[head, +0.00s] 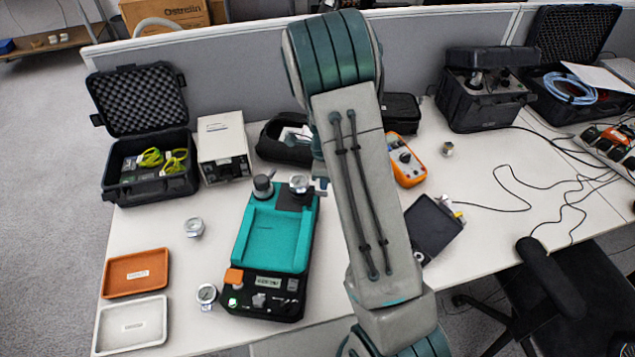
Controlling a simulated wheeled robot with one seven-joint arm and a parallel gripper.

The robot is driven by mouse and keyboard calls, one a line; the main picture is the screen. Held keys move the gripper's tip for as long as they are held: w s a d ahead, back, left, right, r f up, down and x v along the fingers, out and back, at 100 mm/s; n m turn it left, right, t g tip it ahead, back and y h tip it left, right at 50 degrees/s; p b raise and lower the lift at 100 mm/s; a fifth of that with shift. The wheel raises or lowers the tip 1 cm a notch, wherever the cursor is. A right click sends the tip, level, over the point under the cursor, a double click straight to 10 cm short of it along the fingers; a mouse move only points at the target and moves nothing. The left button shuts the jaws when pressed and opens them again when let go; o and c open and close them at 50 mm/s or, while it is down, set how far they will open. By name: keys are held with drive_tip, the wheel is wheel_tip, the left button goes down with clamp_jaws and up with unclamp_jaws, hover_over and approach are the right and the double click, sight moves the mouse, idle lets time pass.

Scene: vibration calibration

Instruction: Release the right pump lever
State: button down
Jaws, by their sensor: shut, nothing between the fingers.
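The pump unit is a teal-topped device with a black base (270,240) on the white desk, left of my arm. I cannot make out a separate right pump lever; that side is close to my arm and partly hidden. My arm crosses the middle of the view.
An open black case (150,185) and a beige box (223,148) stand at the back left. Orange (135,272) and white (131,325) trays lie at the front left. Loose gauges (206,295) lie near the pump.

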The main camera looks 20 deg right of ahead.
wheel_tip(320, 180, up, 7)
drive_tip(key=p, duration=0.5)
